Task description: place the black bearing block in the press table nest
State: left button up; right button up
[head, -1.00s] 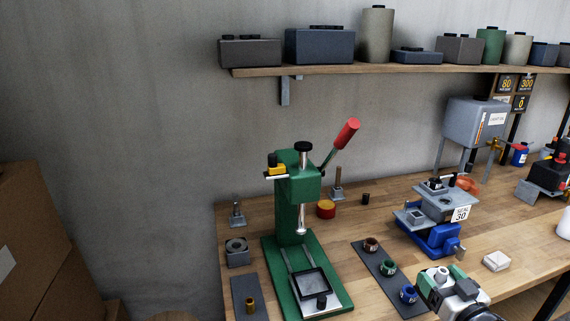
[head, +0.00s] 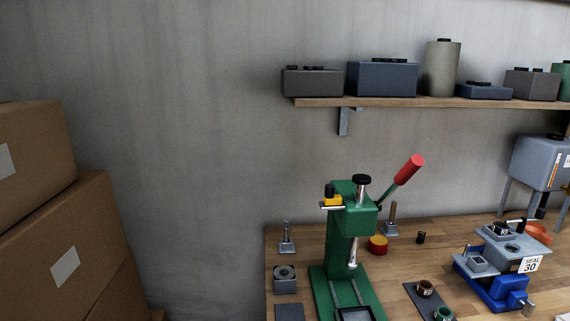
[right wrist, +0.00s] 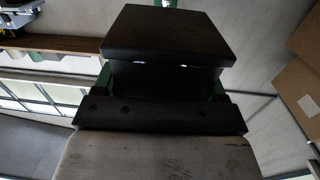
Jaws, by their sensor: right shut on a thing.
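The green press (head: 346,235) stands on the workbench in the head view, with its red-handled lever raised to the right. The dark square frame of the press table nest (head: 356,314) shows at the bottom edge, cut off by the picture. In the right wrist view, the black bearing block (right wrist: 165,33) fills the upper middle. The block's underside is hidden. My right gripper is outside the head view, and my left gripper is in neither view.
A grey block with a round hole (head: 286,279) sits left of the press. A blue fixture (head: 497,285) marked SEAL 30 and a dark strip with rings (head: 424,290) are to the right. Cardboard boxes (head: 60,225) stand at the left. A shelf (head: 420,102) hangs above.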

jog(key=shift+s+a+r+h, duration=0.3)
jog(key=shift+s+a+r, duration=0.05)
jog(key=shift+a+r, duration=0.45)
jog(key=shift+w+d+f, duration=0.15)
jog(key=shift+d+f, duration=0.15)
jog(key=w+d+r, duration=0.1)
jog(key=w+d, duration=0.4)
jog(key=d, duration=0.6)
jog(key=w+d+r, duration=0.1)
jog(key=w+d, duration=0.3)
jog(key=d, duration=0.8)
jog(key=shift+w+d+r, duration=0.15)
jog(key=shift+w, duration=0.2)
